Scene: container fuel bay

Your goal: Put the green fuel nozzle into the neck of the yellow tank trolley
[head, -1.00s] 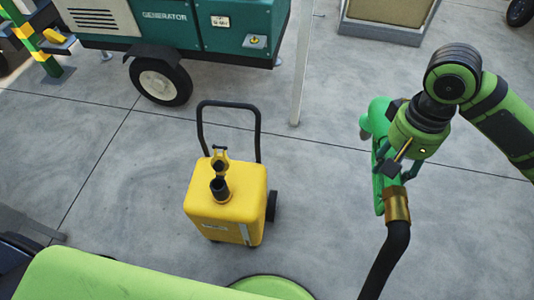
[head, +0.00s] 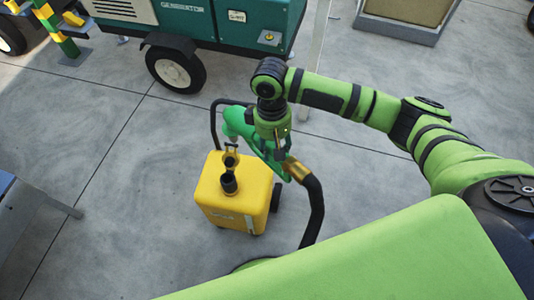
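The yellow tank trolley (head: 234,199) stands upright on the floor, with a black handle at its back. Its dark neck (head: 229,184) opens upward on top, and a yellow cap with a dark inside stands open behind it. My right gripper (head: 275,150) is around the green fuel nozzle (head: 239,122), its fingers mostly hidden by the arm above and the nozzle. The nozzle is above and behind the trolley, its spout end toward the left, apart from the neck. A black hose (head: 316,205) hangs from its brass fitting (head: 297,168). My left gripper is not in view.
A teal generator (head: 215,25) on wheels stands at the back. A pale post (head: 318,55) rises behind my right arm. A green and yellow striped post (head: 58,30) is at the back left. Open concrete floor lies left of the trolley.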

